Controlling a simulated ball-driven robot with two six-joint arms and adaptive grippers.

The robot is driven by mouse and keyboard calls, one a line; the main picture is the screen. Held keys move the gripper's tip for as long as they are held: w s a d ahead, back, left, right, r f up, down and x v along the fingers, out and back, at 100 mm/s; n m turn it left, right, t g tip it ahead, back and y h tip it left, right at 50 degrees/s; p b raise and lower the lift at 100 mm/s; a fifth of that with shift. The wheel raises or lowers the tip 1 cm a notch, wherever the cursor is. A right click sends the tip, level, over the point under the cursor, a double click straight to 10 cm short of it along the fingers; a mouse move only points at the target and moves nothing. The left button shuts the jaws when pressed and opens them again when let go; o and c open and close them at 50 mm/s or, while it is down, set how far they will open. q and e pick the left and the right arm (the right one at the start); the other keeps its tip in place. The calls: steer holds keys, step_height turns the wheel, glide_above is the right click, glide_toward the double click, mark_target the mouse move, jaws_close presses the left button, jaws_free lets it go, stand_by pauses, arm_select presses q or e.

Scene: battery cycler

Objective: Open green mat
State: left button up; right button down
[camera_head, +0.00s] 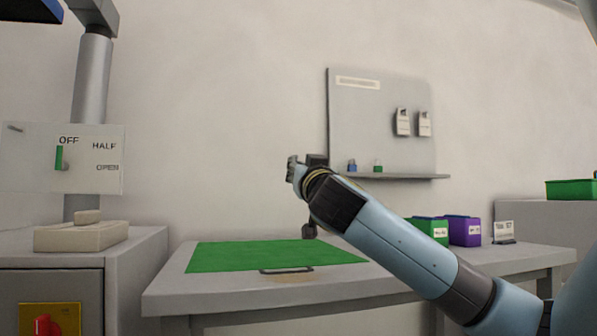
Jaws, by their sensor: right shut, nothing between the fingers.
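The green mat (235,257) lies flat on the grey table (190,292). A dark handle (287,270) shows at its front edge, right of its middle. My right gripper (293,168) is raised above the far right part of the mat, clear of it. Its fingers point to the left and look closed, with nothing held. My right arm hides part of the table to the right of the mat. My left gripper is not in view.
Green (432,229) and purple (465,231) boxes stand at the table's right. A wall panel (370,125) with a small shelf rises behind.

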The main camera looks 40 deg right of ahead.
arm_select(q)
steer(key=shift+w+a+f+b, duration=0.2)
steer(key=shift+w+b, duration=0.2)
steer(key=shift+b, duration=0.05)
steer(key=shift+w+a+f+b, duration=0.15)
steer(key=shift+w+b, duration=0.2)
steer(key=shift+b, duration=0.05)
arm_select(e)
steer(key=shift+s+a+f, duration=0.15)
steer(key=shift+s+f, duration=0.1)
steer(key=shift+f, duration=0.35)
steer(key=shift+s+a+f, duration=0.15)
steer(key=shift+s+f, duration=0.05)
steer(key=shift+f, duration=0.4)
